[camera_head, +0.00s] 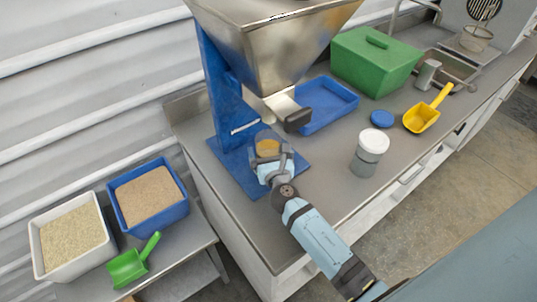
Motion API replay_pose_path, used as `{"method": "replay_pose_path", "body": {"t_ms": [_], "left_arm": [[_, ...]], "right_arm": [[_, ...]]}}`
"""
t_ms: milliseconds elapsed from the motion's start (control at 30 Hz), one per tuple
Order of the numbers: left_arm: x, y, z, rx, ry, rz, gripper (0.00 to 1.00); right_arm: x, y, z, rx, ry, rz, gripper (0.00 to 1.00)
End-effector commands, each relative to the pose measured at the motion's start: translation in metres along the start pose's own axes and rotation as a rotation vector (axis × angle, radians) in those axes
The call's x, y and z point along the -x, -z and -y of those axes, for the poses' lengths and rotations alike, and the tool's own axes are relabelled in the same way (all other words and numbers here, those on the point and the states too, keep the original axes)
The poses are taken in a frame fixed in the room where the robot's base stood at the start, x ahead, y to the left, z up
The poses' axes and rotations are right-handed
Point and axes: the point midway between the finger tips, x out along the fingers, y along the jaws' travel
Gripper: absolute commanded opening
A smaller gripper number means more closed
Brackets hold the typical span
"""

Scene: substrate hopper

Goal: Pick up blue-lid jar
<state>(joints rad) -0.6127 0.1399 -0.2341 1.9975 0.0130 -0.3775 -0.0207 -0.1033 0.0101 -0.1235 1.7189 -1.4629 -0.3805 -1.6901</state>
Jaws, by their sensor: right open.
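A jar filled with tan material (267,147) stands without a lid on the blue base of the hopper stand (232,168), below the steel hopper (285,45). A round blue lid (382,118) lies on the counter, apart from any jar. Another jar (368,155) with a white lid stands on the counter to the right. My right gripper (269,155) is open, with its fingers at the sides of the tan-filled jar. The gripper hides most of that jar's body, and I cannot tell whether the fingers touch it. My left gripper is not in view.
A blue tray (353,97), a green box (375,62), a yellow scoop (427,110) and a metal cup (427,74) are on the counter (325,160). White and blue bins of substrate and a green scoop (132,262) sit on a lower table at left.

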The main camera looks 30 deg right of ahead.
Motion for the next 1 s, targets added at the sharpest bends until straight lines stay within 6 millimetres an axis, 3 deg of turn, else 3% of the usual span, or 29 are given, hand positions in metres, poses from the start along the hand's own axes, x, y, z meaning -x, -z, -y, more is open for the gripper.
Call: {"method": "replay_pose_path", "body": {"t_ms": [267, 500, 567, 1000], "left_arm": [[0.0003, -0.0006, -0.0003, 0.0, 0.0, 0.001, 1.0], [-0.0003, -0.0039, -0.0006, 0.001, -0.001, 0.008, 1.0], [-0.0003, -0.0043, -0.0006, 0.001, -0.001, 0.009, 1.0], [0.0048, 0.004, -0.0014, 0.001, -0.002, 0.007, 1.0]], "right_arm": [[-0.0047, 0.0003, -0.0002, 0.0, -0.001, 0.0, 1.0], [-0.0045, 0.0003, -0.0001, 0.0, -0.001, 0.0, 0.47], [-0.0048, -0.0007, -0.0002, 0.0, -0.001, 0.001, 0.41], [-0.0089, -0.0087, 0.0045, 0.001, -0.001, 0.001, 0.41]]}}
